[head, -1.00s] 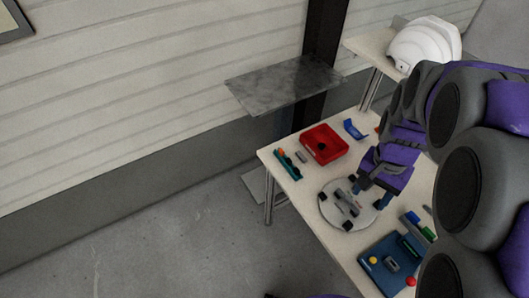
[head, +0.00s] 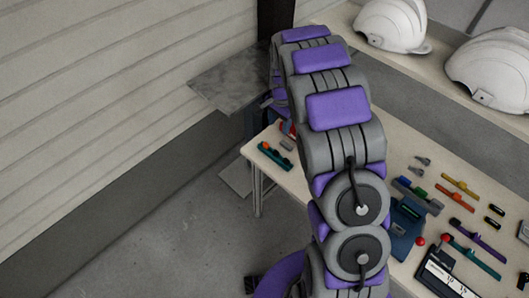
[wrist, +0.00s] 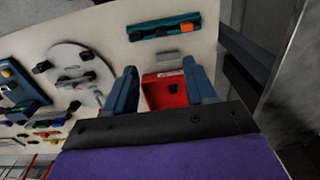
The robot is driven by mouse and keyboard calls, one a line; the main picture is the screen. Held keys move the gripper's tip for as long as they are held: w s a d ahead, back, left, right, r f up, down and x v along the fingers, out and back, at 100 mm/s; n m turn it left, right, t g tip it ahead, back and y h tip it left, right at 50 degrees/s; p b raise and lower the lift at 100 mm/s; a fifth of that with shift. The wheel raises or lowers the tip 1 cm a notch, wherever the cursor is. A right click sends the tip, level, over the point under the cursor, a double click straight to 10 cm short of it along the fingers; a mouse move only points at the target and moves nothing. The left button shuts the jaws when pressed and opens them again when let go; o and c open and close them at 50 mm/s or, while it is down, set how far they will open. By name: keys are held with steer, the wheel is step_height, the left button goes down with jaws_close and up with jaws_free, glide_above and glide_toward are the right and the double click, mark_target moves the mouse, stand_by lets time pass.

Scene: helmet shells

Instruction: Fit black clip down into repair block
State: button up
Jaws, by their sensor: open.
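My gripper (wrist: 162,88) is open and empty in the wrist view. Its blue fingers stand either side of a red tray (wrist: 178,94) farther off, with a dark spot in it. In the head view my arm hides the gripper. Small black pieces (head: 497,209) lie at the right of the table; I cannot tell which is the black clip. A blue block (head: 405,222) with a red knob is partly behind my arm. It also shows at the left of the wrist view (wrist: 30,92); I cannot tell if it is the repair block.
A round grey plate (wrist: 82,72) bears dark pieces. A teal strip (head: 275,157) lies at the table's left edge. Colored strips (head: 455,197) lie on the right. White helmets (head: 392,24) stand on the back shelf. A grey metal shelf (head: 225,82) juts from the wall.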

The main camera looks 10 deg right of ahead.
step_height(320, 180, down, 2)
steer(key=d, duration=0.3)
steer(key=b, duration=0.2)
glide_above(276, 151)
steer(key=a, duration=0.2)
step_height(276, 151, down, 9)
steer(key=d+f, duration=0.1)
steer(key=d, duration=0.1)
steer(key=d+f, duration=0.2)
steer(key=shift+s+d, duration=0.1)
steer(key=a+f+b, duration=0.1)
steer(key=a+f, duration=0.2)
steer(key=shift+a+f, duration=0.1)
steer(key=shift+a, duration=0.15)
steer(key=d, duration=0.2)
steer(key=shift+d, duration=0.4)
steer(key=c, duration=0.5)
steer(key=shift+c, duration=0.8)
steer(key=shift+a, duration=0.1)
steer(key=shift+c, duration=0.8)
steer(key=shift+a, duration=0.75)
jaws_close()
steer(key=shift+d, duration=0.1)
